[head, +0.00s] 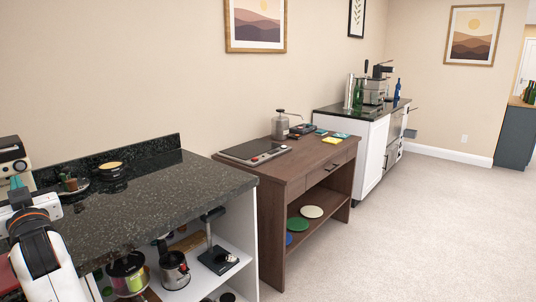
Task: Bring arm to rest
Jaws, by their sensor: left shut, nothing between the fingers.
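My left arm comes in at the lower left, with white links and a dark wrist with an orange ring. Its gripper (17,184) points up and away over the left end of the black speckled counter (160,196). The gripper is small in the picture, with teal at its tips, and looks shut with nothing held. A white and black machine (13,158) stands just behind it; I cannot tell whether they touch. My right gripper is not in view.
The counter's middle and right are clear. A brown table (292,170) and white cabinet (375,145) stand beyond. Carpet at right is free.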

